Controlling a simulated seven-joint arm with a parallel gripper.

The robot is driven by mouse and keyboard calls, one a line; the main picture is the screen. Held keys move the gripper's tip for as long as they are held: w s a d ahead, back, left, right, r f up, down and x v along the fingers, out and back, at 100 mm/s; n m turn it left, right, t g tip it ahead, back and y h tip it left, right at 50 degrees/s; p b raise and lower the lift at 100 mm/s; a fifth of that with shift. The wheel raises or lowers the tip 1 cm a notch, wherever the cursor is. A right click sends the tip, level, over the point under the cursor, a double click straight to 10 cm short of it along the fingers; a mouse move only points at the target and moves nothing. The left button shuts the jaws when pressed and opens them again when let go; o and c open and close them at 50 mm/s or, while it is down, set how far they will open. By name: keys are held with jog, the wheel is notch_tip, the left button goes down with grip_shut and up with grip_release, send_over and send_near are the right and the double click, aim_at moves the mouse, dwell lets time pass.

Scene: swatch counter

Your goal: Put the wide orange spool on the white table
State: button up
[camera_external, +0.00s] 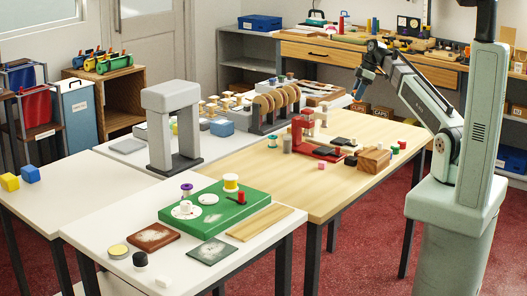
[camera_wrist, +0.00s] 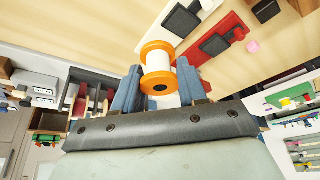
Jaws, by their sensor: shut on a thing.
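The orange spool (camera_wrist: 157,48) has orange flanges and a white middle. In the wrist view it sits between the two blue fingers of my gripper (camera_wrist: 160,75), which is shut on it. In the external view my gripper (camera_external: 360,88) is raised above the back of the wooden table, and the spool is too small to make out there. The white table (camera_external: 95,233) stands at the front left, well away from my gripper.
The white table carries a green block (camera_external: 215,222) with small spools and discs, a brown plate (camera_external: 152,237) and a dark plate (camera_external: 211,251). A grey arch stand (camera_external: 158,135) rises behind. A red stand (camera_external: 299,135) and wooden block (camera_external: 374,159) sit on the wooden table (camera_external: 335,192).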

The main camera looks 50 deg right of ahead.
notch_tip(320, 180, down, 17)
jog(key=shift+f, duration=0.1)
dwell(0.9)
jog(key=o, duration=1.1)
jog(key=v, duration=1.1)
jog(key=shift+r, duration=0.2)
jog(key=shift+o, duration=0.5)
jog(key=shift+s+d+r, duration=0.1)
jog(key=shift+s+r, duration=0.05)
jog(key=shift+r, duration=0.2)
